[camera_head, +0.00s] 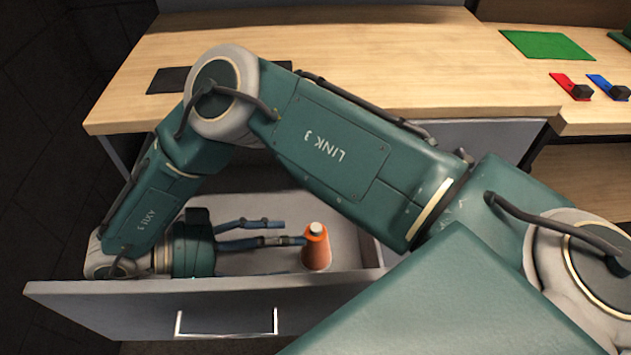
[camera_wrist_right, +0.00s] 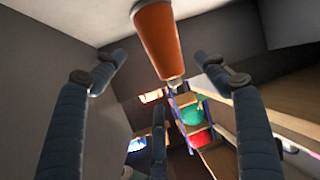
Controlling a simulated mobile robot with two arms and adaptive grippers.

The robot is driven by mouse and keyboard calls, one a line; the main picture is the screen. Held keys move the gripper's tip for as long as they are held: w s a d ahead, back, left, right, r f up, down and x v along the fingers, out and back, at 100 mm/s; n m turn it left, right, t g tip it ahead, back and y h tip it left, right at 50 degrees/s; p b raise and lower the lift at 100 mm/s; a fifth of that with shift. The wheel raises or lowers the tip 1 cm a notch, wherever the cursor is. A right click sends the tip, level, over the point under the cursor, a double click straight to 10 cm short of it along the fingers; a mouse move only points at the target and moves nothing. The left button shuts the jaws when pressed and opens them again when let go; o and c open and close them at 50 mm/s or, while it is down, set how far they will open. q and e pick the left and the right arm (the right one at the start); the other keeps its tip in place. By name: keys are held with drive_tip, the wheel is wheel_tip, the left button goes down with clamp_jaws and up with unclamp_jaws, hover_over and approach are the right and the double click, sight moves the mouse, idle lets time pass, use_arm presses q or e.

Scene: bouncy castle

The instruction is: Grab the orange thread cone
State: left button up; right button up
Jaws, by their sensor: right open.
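The orange thread cone (camera_head: 316,250) stands upright inside the open drawer (camera_head: 372,252), toward its right end, with a pale top. My right gripper (camera_head: 290,233) is low in the drawer, to the left of the cone, with its fingers pointing right toward it. The fingers are open and empty, and the tips are close to the cone. In the right wrist view, the cone (camera_wrist_right: 158,38) shows at the top middle, between the spread fingers (camera_wrist_right: 160,75). Whether any finger touches it I cannot tell. My left gripper is not in view.
The drawer's front panel with its handle (camera_head: 227,333) stands close to the gripper. A wooden desktop (camera_head: 420,55) lies above and behind the drawer. It bears a black mat (camera_head: 168,80), a green sheet (camera_head: 548,45), and red (camera_head: 562,79) and blue (camera_head: 600,81) items.

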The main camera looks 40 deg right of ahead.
sight(305, 250)
wheel_tip(305, 250, down, 3)
drive_tip(key=shift+r+b, duration=0.1)
drive_tip(key=shift+b, duration=0.75)
drive_tip(key=shift+s+d, duration=0.1)
drive_tip(key=shift+d, duration=0.2)
drive_tip(key=x, duration=0.7)
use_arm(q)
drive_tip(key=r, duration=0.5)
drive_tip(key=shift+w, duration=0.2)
use_arm(e)
drive_tip(key=shift+c, duration=0.5)
drive_tip(key=shift+r, duration=0.1)
drive_tip(key=c, duration=1)
drive_tip(key=shift+c, duration=0.2)
drive_tip(key=shift+r, duration=0.1)
